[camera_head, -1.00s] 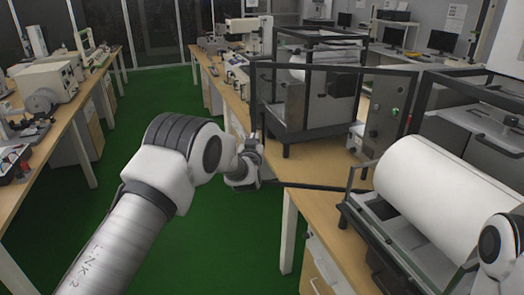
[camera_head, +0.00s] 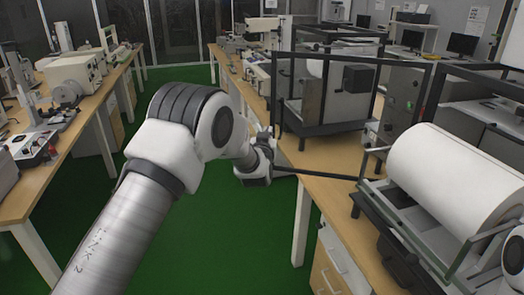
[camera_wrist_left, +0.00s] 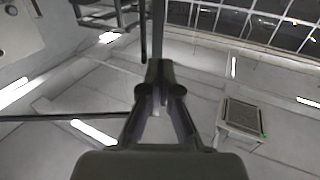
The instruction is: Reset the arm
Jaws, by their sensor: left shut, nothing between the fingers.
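My left arm (camera_head: 150,190) comes in from the lower left of the head view, bent at a large white and black joint. Its wrist (camera_head: 254,165) is over the green floor beside the front left corner of the right-hand wooden table (camera_head: 310,180). My left gripper (camera_wrist_left: 160,75) shows in the left wrist view with its two dark fingers together at the tips and nothing held. That view looks up at the ceiling, so the gripper points upward. In the head view the fingers are small and hard to make out. A white and black part of my right arm shows at the right edge; its gripper is out of view.
A black-framed machine (camera_head: 325,95) stands on the right-hand table, close to my left wrist. A large white roll (camera_head: 450,175) in a metal frame is nearer. A left-hand bench (camera_head: 95,105) holds several instruments. Green floor (camera_head: 190,245) is clear between them.

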